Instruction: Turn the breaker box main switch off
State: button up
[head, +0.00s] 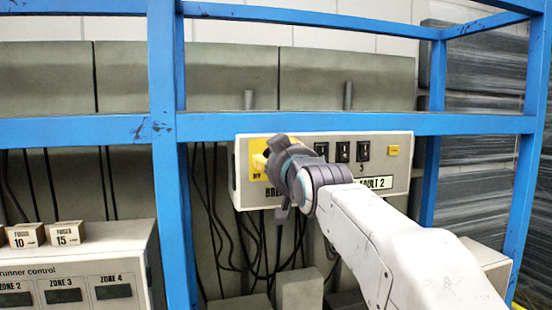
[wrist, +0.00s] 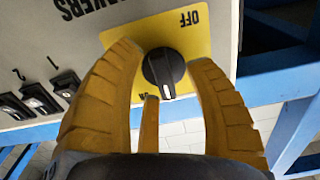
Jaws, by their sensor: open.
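The knob's white mark points down in the wrist view, away from the word OFF; a label near the mark is partly hidden by a finger. My gripper (wrist: 166,60) is open, its yellow fingers either side of the knob; contact cannot be told.
Smaller black breaker switches (head: 342,151) sit beside the plate. A blue beam (head: 350,124) crosses above the box, and a blue post (head: 170,200) stands to its left. Cables (head: 215,215) hang below. A runner control unit (head: 95,265) with fuse boxes on top is at lower left.

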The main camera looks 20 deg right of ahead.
jog(key=shift+s, duration=0.15)
grip_shut()
jog(key=shift+n+b, duration=0.3)
jog(key=shift+b, duration=0.3)
jog(key=n+b, duration=0.1)
jog(key=n, duration=0.4)
jog(key=n+b, duration=0.1)
jog(key=n, duration=0.5)
jog(key=n+b, duration=0.1)
jog(key=n, duration=0.5)
jog(key=shift+a+r+b, duration=0.25)
jog(key=shift+r+b, duration=0.05)
jog(key=shift+b, duration=0.05)
jog(key=shift+n, duration=0.3)
grip_release()
